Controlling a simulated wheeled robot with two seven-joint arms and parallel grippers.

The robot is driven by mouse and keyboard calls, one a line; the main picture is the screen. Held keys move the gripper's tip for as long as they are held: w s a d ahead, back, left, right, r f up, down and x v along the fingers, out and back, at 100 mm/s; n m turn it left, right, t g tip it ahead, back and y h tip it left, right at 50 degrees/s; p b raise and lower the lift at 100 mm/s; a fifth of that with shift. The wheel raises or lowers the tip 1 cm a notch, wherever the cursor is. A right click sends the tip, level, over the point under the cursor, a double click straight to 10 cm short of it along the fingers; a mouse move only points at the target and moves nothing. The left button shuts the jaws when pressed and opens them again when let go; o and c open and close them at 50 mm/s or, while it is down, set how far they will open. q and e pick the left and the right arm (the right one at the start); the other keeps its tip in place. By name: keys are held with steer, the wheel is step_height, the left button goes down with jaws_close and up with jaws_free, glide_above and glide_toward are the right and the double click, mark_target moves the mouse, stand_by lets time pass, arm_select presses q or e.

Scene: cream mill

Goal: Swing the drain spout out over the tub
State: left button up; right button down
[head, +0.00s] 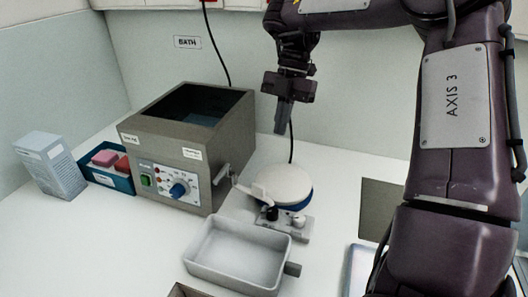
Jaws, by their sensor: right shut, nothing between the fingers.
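The grey metal bath (185,140) stands at the back left, its top open and a dial panel on its front. A thin pale drain spout (224,177) sticks out at the lower right side of the bath, behind the tub and left of the white round-topped device. Its exact end is hard to tell. The pale grey tub (238,258) sits on the counter in front of the bath. It looks empty and has a dark stub on its right side. My right gripper (281,128) points down, shut and empty, above and behind the round-topped device, apart from the spout. My left gripper is out of view.
The round-topped device (284,186) with a blue rim stands right of the spout. A blue bin (108,178) with pink blocks and a grey-blue carton (50,165) stand at the left. A black cable hangs on the wall. A grey flat panel (380,205) lies at the right.

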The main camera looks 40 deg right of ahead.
mark_target(254, 190)
steer(key=b+x, duration=0.1)
steer(key=x, duration=0.8)
steer(key=shift+s+a+f, duration=0.15)
steer(key=shift+a+f, duration=0.05)
steer(key=a, duration=0.2)
steer(key=s+a, duration=0.1)
steer(key=a, duration=0.1)
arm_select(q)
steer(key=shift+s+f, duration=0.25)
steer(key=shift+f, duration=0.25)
arm_select(e)
steer(key=shift+f, duration=0.1)
